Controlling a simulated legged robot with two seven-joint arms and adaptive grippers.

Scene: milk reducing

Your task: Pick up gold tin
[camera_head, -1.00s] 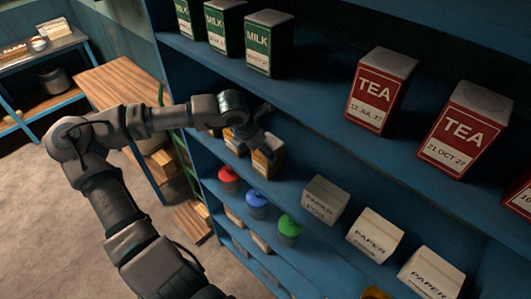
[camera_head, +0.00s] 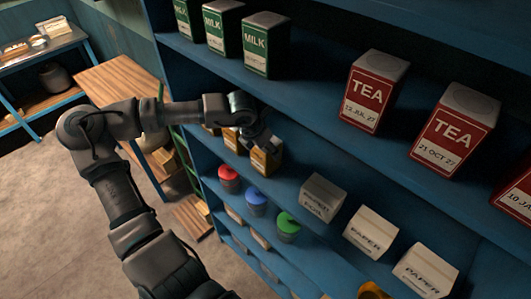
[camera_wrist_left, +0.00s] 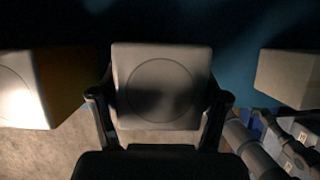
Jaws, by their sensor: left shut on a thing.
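Gold tins with pale lids stand in a row on the middle shelf, under the milk tins. My left gripper (camera_head: 262,142) reaches in from the left and is over the nearest gold tin (camera_head: 266,160). In the left wrist view the fingers (camera_wrist_left: 160,108) are on both sides of this tin, whose square grey top with a round lid (camera_wrist_left: 162,82) faces the camera. The gripper is shut on it. Another gold tin (camera_head: 232,139) stands behind it to the left. Whether the held tin touches the shelf cannot be told. My right gripper is not in view.
Green milk tins (camera_head: 266,45) and red tea tins (camera_head: 374,92) stand on the shelf above. White paper boxes (camera_head: 371,233) stand to the right. Red, blue and green-lidded jars (camera_head: 257,202) are below. A wooden table (camera_head: 112,84) is at the left.

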